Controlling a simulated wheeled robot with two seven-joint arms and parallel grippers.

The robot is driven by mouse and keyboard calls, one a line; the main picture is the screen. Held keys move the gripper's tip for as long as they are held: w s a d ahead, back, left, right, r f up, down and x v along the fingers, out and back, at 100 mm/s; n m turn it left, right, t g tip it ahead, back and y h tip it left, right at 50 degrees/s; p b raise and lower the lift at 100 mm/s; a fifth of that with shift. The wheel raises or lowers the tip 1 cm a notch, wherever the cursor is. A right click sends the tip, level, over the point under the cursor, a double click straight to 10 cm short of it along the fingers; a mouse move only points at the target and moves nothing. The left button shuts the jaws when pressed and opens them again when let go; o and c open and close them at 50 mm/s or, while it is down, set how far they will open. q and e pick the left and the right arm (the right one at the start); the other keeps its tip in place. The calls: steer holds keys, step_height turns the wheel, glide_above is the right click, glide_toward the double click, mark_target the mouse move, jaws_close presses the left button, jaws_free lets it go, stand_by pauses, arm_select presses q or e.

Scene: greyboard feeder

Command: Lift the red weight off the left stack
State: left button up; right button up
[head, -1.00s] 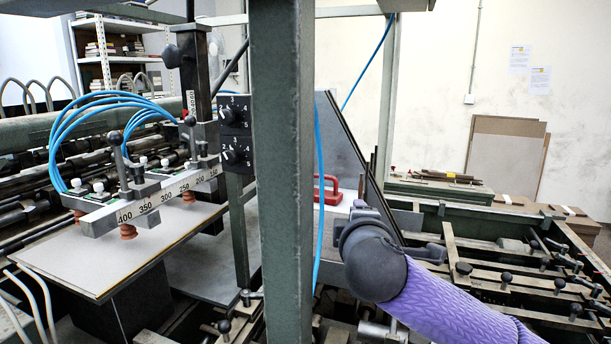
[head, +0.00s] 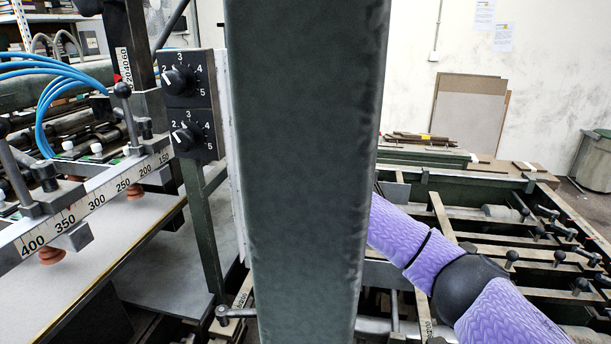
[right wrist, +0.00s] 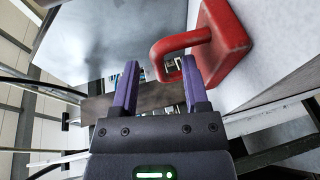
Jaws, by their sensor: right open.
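The red weight (right wrist: 228,48), a block with a loop handle, rests on a pale board surface (right wrist: 276,50) at the upper right of the right wrist view. My right gripper (right wrist: 159,64) is open. Its right finger overlaps the handle in the picture, and the near end of the loop shows between the two fingers. Whether finger and handle touch I cannot tell. In the head view the weight and the right gripper are hidden behind a wide green post; only my purple right arm shows. My left gripper is not in view.
The green post (head: 305,170) blocks the middle of the head view. At the left, a ruler bar (head: 95,205) with suction cups hangs over a pale board (head: 80,270). A control box with two dials (head: 190,105) is beside the post. A green frame with rails stands at right.

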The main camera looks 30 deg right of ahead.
steer(key=shift+w, duration=0.15)
jaws_close()
stand_by(0.4)
stand_by(1.0)
